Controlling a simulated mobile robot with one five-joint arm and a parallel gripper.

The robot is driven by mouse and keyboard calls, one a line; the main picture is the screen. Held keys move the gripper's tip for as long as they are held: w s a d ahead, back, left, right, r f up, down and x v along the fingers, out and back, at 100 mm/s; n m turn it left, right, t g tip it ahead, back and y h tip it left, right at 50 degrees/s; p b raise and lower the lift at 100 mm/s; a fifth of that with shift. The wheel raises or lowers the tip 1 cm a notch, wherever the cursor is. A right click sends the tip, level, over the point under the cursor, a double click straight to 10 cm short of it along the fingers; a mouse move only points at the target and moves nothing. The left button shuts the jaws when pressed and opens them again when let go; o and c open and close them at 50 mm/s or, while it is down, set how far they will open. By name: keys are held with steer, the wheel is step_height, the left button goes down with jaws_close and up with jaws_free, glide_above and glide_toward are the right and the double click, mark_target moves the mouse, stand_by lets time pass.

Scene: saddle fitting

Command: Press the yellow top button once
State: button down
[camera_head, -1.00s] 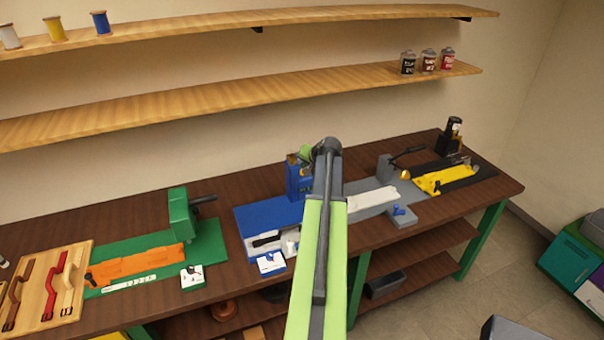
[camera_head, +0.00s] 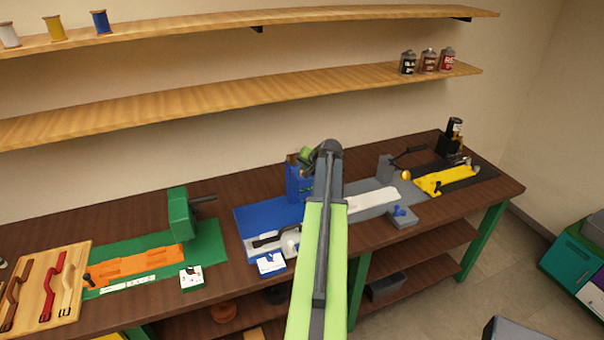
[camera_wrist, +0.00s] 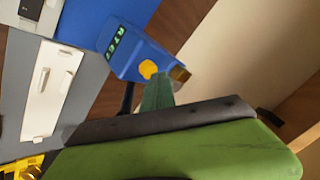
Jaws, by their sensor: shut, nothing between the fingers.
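The yellow button (camera_wrist: 148,69) shows as a small round spot on the end of a blue box-shaped device (camera_wrist: 128,45) in the wrist view. The device has a row of green lettering on one face. In the head view the blue device (camera_head: 296,184) stands upright on the bench, partly behind my arm, and its button cannot be made out. My gripper (camera_wrist: 157,90) is shut and empty. Its green fingertips point at the button and appear very close to it; whether they touch I cannot tell. In the head view my gripper (camera_head: 306,155) is over the device's top.
The device stands on a blue mat (camera_head: 250,218) beside a grey mat (camera_head: 362,212) with a white strip (camera_head: 374,199). A green press (camera_head: 182,214) is left and a black-and-yellow station (camera_head: 442,180) right. A wooden shelf (camera_head: 250,88) runs above and behind.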

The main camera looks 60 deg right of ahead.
steer(key=shift+f, duration=0.35)
steer(key=shift+r, duration=0.2)
steer(key=shift+r+p, duration=0.8)
steer(key=shift+r, duration=0.05)
step_height(320, 180, up, 5)
steer(key=p, duration=0.5)
steer(key=shift+r, duration=0.15)
stand_by(0.6)
